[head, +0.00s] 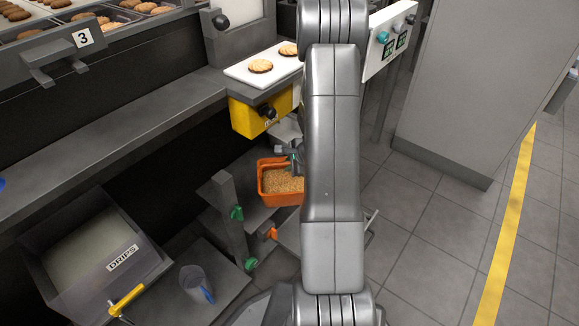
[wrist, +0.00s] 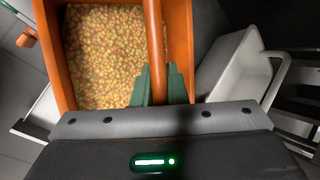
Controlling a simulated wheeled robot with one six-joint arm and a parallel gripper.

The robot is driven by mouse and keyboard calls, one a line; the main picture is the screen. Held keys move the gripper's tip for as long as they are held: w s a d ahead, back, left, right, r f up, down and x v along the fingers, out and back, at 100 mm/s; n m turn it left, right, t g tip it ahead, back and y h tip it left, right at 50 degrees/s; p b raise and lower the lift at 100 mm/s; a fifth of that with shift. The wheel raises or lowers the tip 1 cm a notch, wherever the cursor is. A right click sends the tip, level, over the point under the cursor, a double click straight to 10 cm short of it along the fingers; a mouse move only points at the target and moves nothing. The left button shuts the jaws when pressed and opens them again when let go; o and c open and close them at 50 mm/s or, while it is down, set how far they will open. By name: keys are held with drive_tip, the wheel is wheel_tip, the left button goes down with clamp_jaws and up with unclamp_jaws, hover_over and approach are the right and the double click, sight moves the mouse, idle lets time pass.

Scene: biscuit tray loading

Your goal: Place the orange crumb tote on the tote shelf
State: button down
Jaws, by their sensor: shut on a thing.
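The orange crumb tote (head: 281,199) is an open box full of tan crumbs, low under the yellow-fronted counter end in the head view. It fills the upper left of the wrist view, its orange wall (wrist: 52,50) on the left. My gripper (wrist: 160,88) has green fingers shut on the tote's orange handle bar (wrist: 155,35). In the head view my gripper (head: 293,155) is partly hidden by my arm. A grey shelf-like surface (head: 245,192) lies beside and below the tote; I cannot tell whether the tote touches it or whether it is the tote shelf.
A bin marked DRIPS (head: 122,257) and a clear cup (head: 193,280) are lower left. A pale bin (wrist: 232,72) is close right in the wrist view. Open floor (head: 425,235) lies right.

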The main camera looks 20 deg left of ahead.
drive_tip(key=shift+f, duration=0.1)
drive_tip(key=c, duration=1.5)
unclamp_jaws()
drive_tip(key=shift+o, duration=0.2)
drive_tip(key=shift+d+r, duration=0.1)
drive_tip(key=shift+r, duration=0.3)
drive_tip(key=p+v, duration=0.4)
drive_tip(key=v, duration=0.7)
drive_tip(key=shift+s+d+r, duration=0.15)
drive_tip(key=shift+d, duration=0.05)
